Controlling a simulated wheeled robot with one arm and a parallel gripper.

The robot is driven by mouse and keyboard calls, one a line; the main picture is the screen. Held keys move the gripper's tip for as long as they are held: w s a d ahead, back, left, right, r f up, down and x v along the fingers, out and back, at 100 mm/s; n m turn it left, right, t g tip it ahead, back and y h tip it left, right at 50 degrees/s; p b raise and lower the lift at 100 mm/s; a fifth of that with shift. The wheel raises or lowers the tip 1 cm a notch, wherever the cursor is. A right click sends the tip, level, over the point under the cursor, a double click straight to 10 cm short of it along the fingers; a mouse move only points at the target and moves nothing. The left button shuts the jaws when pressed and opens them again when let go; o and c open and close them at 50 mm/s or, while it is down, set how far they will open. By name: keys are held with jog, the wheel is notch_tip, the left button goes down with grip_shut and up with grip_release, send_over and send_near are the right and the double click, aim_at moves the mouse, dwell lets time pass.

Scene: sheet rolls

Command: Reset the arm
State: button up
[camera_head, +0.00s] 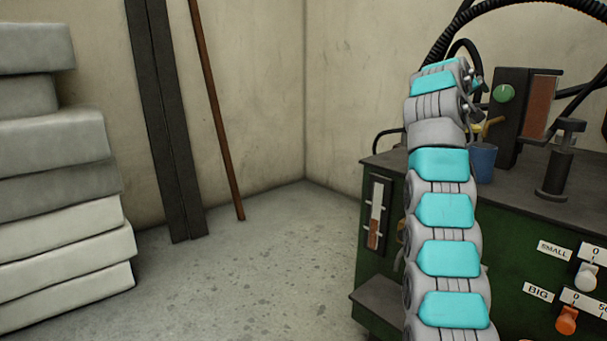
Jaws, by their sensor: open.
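My arm, a chain of grey segments with teal pads, rises from the lower right of the picture in front of a green machine (510,240). It bends at the top near the machine's dark top surface. My gripper's fingers do not show; they appear to be hidden behind the upper arm or outside the picture.
On the machine stand a blue cup (482,163), a dark post (557,160) and a dark box with a green button (504,93). White slabs (60,215) are stacked at left. Dark planks (165,120) and a brown pole (217,110) lean on the wall. The middle floor is clear.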

jog(key=s+a+f+n+g+y+p, duration=0.25)
jog(key=s+a+f+g+y, duration=0.35)
jog(key=s+a+f, duration=1)
jog(key=s+a+f+g+y, duration=0.1)
jog(key=s+a+f, duration=0.3)
jog(key=s, duration=1)
jog(key=s+a+f+m+g+y+p, duration=0.1)
jog(key=s+a+f+g+y, duration=0.1)
jog(key=s+f, duration=0.8)
jog(key=s+a+f+m+g+y+p, duration=0.1)
jog(key=s+a+f+g, duration=0.3)
jog(key=s, duration=1.5)
notch_tip(320, 180, down, 4)
jog(key=shift+s+a+r+y, duration=0.2)
jog(key=shift+s+a+y, duration=0.15)
jog(key=shift+a, duration=0.8)
